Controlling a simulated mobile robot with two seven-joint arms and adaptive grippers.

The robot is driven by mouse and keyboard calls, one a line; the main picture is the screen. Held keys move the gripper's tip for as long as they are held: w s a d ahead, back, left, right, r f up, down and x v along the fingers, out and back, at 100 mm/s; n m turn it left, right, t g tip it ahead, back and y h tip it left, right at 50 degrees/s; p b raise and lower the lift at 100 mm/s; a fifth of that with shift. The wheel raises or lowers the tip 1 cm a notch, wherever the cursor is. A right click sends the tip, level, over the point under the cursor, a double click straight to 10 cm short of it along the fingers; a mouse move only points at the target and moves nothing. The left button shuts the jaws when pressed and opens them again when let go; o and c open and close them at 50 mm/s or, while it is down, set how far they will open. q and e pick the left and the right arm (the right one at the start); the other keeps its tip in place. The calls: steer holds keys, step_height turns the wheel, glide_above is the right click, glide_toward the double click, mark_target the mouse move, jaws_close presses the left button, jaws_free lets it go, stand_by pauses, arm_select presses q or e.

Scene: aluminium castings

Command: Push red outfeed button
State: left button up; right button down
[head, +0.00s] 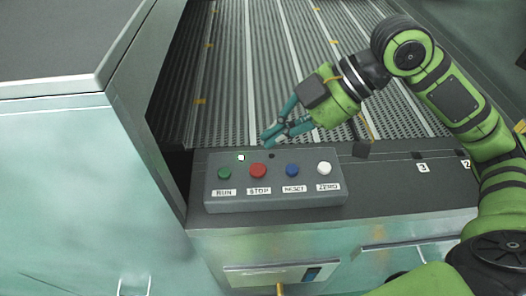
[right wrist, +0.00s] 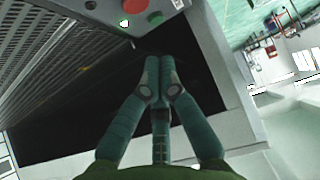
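The red button (head: 258,171) sits on a grey control box (head: 275,200), above a STOP label, between the green button (head: 224,173) and the blue button (head: 292,170). A white button (head: 324,168) is at the right end. My right gripper (head: 266,140) is above and behind the box, near the red button and apart from it. In the right wrist view its teal fingers (right wrist: 158,90) meet at the tips with nothing between them. There the red button (right wrist: 155,18) and the green button (right wrist: 135,5) show at the top edge. My left gripper is in neither view.
A ribbed conveyor bed (head: 255,75) lies behind the box. A pale green cabinet (head: 80,180) stands at the left. The front panel (head: 290,250) has a slot and handle below the box. The space above the buttons is clear.

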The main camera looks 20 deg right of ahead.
mark_target(263, 169)
steer(key=x, duration=0.3)
steer(key=shift+a+f+p, duration=0.2)
steer(key=shift+f+p, duration=0.1)
steer(key=shift+p, duration=0.05)
step_height(263, 169, down, 2)
steer(key=shift+f, duration=0.15)
steer(key=shift+d+f, duration=0.2)
steer(key=shift+f, duration=0.4)
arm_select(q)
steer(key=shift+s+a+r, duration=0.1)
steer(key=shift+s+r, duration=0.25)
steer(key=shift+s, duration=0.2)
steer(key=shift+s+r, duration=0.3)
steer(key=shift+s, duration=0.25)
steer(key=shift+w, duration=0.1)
arm_select(e)
steer(key=shift+f, duration=0.1)
